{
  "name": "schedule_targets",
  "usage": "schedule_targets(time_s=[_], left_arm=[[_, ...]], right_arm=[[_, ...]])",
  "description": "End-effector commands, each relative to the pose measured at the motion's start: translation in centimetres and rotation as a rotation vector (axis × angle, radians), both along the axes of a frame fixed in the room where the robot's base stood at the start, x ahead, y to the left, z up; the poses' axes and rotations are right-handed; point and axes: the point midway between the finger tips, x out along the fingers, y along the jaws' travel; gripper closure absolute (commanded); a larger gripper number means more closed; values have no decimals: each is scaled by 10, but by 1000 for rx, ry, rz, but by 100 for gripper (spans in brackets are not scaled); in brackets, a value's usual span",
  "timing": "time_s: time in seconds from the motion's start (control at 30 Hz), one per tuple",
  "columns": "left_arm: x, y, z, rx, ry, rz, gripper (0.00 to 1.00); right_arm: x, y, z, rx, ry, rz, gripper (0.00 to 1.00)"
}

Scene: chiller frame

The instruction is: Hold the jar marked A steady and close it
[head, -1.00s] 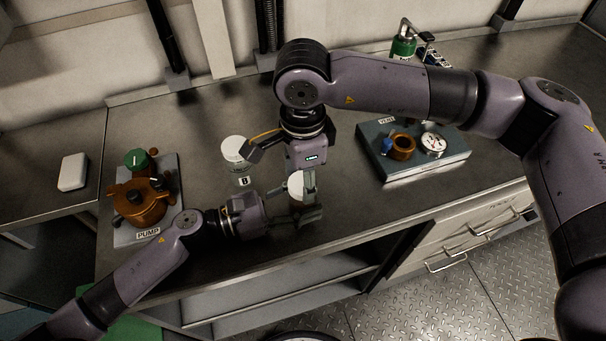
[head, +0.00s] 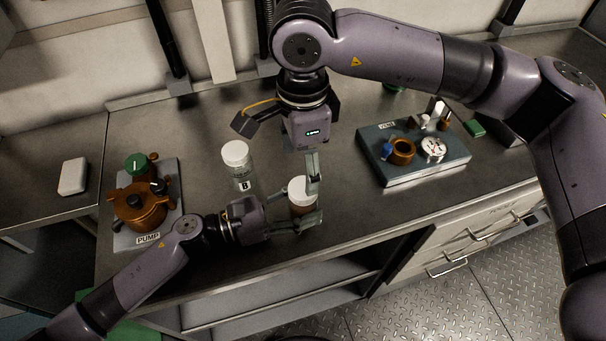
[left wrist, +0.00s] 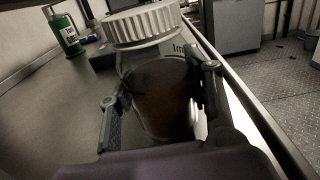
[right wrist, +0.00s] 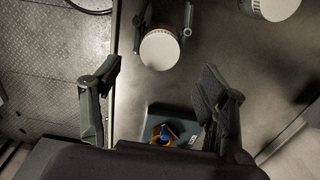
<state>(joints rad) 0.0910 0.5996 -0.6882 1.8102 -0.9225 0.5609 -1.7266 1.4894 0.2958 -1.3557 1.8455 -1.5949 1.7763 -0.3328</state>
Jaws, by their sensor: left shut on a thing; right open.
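A jar with a white ribbed lid (head: 301,186) and brown contents stands on the bench near its front edge. My left gripper (head: 298,223) is shut around its body; the left wrist view shows the fingers on both sides of the jar body (left wrist: 165,95), with the white lid (left wrist: 142,24) on top. I cannot tell how tight the lid is. Its letter is not readable. My right gripper (head: 278,158) is open and empty, above and behind the jar. In the right wrist view its fingers (right wrist: 160,78) are wide apart, and the lid (right wrist: 159,50) lies beyond them.
Jar B (head: 238,168), white-lidded, stands behind and left of the held jar. A pump plate (head: 122,238) with brown and green parts is at left. A VENT plate (head: 425,175) with small parts is at right.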

Motion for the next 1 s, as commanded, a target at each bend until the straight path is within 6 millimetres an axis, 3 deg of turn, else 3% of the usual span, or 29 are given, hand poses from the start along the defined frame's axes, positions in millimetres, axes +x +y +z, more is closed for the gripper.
schedule_targets(time_s=[0.1, 0.3, 0.67, 0.7, 1.0], left_arm=[[0, 0, 0, 0, 0, 0, 100], [0, 0, 0, 0, 1, 0, 100], [0, 0, 0, 0, 1, 0, 100], [0, 0, 0, 0, 1, 0, 53], [0, 0, 0, 0, 0, 0, 33]], right_arm=[[1, 0, 25, 1, -2, -1, 32], [1, 0, 51, 1, -1, -1, 32], [0, 0, 58, 0, 1, -1, 32], [0, 0, 58, 1, 1, -1, 32], [0, 0, 58, 1, 1, -1, 32]])
